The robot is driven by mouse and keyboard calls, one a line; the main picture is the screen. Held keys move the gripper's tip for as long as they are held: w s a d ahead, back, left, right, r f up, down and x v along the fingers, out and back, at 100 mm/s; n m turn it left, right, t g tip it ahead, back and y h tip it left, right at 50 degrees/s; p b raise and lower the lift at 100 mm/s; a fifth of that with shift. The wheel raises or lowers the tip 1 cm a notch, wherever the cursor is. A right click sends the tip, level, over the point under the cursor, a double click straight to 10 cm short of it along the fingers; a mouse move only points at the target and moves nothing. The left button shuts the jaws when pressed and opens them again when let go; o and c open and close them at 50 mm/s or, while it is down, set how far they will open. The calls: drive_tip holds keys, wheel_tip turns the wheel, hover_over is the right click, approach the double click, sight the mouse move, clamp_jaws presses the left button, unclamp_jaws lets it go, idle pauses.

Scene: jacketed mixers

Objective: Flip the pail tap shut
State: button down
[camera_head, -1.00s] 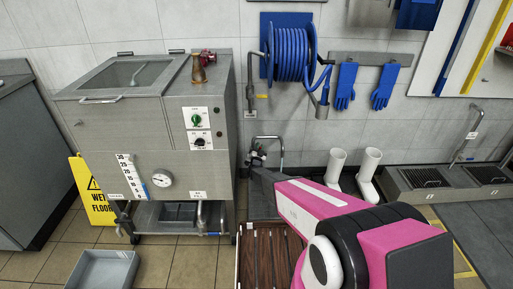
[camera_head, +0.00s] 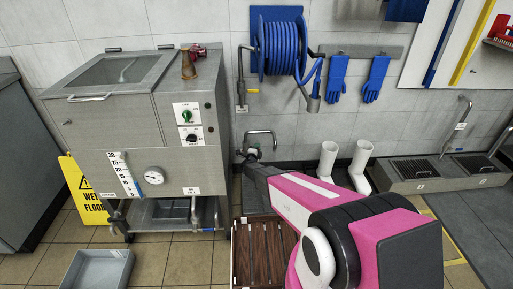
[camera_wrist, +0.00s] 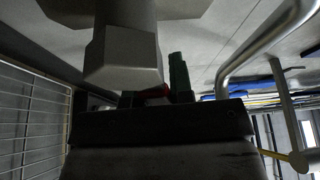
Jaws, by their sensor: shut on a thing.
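The pail tap (camera_head: 251,151) is on the grey wall, low down behind the slatted wooden crate, with a curved metal spout (camera_head: 272,134). In the wrist view a large grey hexagonal fitting (camera_wrist: 124,58) and the bent metal pipe of the spout (camera_wrist: 262,45) are close up. A small red piece (camera_wrist: 154,94), perhaps the tap lever, shows just beyond the dark body of my gripper (camera_wrist: 165,100). My gripper is at the tap and shut on what looks like this lever. The jaws and the lever's exact angle are mostly hidden.
The steel jacketed mixer (camera_head: 140,130) stands at the left, with a grey tub (camera_head: 98,268) on the floor. The wooden-slatted crate (camera_head: 262,255) is below my arm. White boots (camera_head: 328,160) stand right of the tap. A wire rack (camera_wrist: 30,110) is at left in the wrist view.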

drive_tip(key=shift+f+m+g, duration=0.3)
drive_tip(key=shift+f+m, duration=0.25)
drive_tip(key=shift+m, duration=0.25)
drive_tip(key=c, duration=1)
unclamp_jaws()
drive_tip(key=shift+s, duration=0.1)
drive_tip(key=v, duration=1)
drive_tip(key=shift+s, duration=0.35)
